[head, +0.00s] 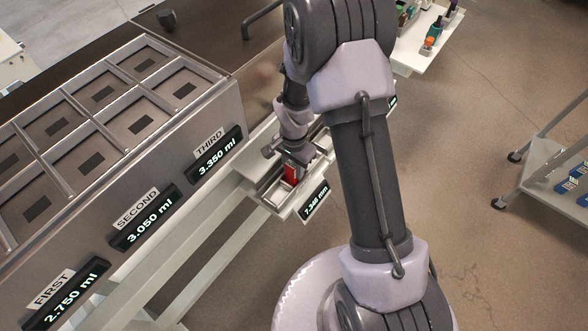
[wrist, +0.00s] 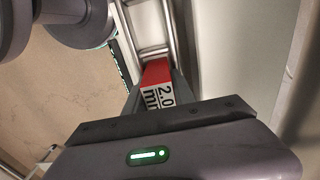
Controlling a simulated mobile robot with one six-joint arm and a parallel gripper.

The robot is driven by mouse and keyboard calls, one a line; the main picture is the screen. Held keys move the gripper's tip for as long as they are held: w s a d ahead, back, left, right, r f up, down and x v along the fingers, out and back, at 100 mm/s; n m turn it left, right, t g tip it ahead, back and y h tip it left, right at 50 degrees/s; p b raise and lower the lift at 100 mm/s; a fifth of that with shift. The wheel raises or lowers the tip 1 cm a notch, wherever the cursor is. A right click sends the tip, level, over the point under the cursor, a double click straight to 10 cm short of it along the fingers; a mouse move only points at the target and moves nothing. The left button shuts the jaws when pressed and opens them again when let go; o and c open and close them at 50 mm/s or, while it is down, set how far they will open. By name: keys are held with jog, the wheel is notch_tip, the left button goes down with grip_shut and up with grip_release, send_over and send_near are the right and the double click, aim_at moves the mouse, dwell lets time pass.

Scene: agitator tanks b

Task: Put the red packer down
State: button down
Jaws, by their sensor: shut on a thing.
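The red packer (head: 291,174) is a small block, red with a white label, held low in my gripper (head: 293,160). In the wrist view the packer (wrist: 157,80) shows its red end and a label reading about "2.0 m", with the rest cut off by the gripper body. My gripper is shut on it. It is over or at the small metal-railed fixture (head: 276,197) with a "7.346 mm" display (head: 314,202). I cannot tell whether the packer touches the fixture's floor.
A metal bank of square compartments (head: 100,95) stands left, with FIRST, SECOND and THIRD displays (head: 217,152). A white shelf (head: 408,52) with small coloured items is behind my arm. A white cart (head: 560,165) with blue items stands right. Floor between is clear.

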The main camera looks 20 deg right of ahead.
jog(key=c, duration=1)
grip_release()
jog(key=shift+f, duration=0.1)
jog(key=shift+c, duration=0.2)
notch_tip(320, 180, up, 8)
jog(key=p, duration=0.5)
jog(key=shift+f, duration=0.15)
jog(key=s+a+r+n+t+p, duration=0.1)
jog(key=s+r+p, duration=0.1)
jog(key=r, duration=1.1)
jog(key=s+r+n+t+p, duration=0.1)
jog(key=s+r+p, duration=0.1)
jog(key=r, duration=1)
jog(key=s+a+r+n+t+y+b, duration=0.1)
jog(key=s+r+n+t, duration=0.1)
jog(key=s, duration=0.5)
jog(key=s+a+r+n+t+y+b, duration=0.1)
jog(key=s+r, duration=0.3)
jog(key=s, duration=0.4)
jog(key=shift+a+r+n+t+b, duration=0.2)
jog(key=shift+a+n+t+b, duration=0.25)
jog(key=shift+n, duration=0.25)
